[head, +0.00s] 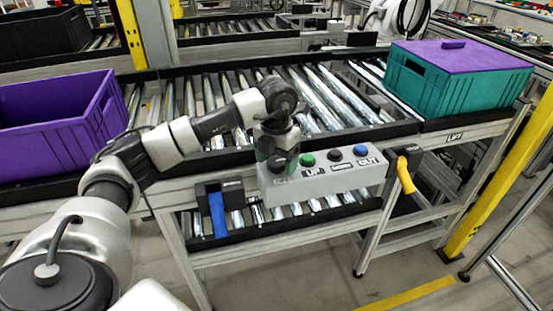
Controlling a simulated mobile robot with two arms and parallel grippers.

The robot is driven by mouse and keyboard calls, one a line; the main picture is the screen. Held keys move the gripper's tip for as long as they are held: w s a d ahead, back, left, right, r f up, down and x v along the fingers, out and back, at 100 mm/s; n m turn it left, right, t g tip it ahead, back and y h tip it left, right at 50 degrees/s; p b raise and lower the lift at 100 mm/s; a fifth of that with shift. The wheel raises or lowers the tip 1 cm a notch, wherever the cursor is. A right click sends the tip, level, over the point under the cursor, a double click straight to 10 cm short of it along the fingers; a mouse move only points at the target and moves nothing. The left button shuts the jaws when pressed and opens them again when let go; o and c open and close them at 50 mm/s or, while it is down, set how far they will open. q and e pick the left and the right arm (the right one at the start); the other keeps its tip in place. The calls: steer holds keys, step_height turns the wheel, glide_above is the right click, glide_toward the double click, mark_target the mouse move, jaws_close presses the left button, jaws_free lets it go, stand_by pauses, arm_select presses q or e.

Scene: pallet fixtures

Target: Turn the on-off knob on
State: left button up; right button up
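A light grey control box (325,182) is mounted on the front of the conveyor frame. Its top carries a green button (307,160), a black button (335,156) and a blue button (361,151), with labels reading UP and OUT. My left gripper (279,160) points down over the left end of the box, left of the green button. The on-off knob is not clearly visible; the gripper covers that end of the box. The fingers are dark and small, so I cannot tell whether they are open, shut or touching anything. My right gripper is not in view.
A purple crate (50,138) stands at left and a teal crate with a purple lid (455,90) at right on the roller conveyor (330,100). A blue handle (218,214) and a yellow handle (405,175) flank the box. A yellow post (500,180) stands at right.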

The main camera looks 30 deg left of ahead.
mark_target(276, 161)
arm_select(q)
steer(key=shift+r, duration=0.1)
step_height(276, 161, up, 11)
stand_by(0.6)
steer(key=shift+f, duration=0.2)
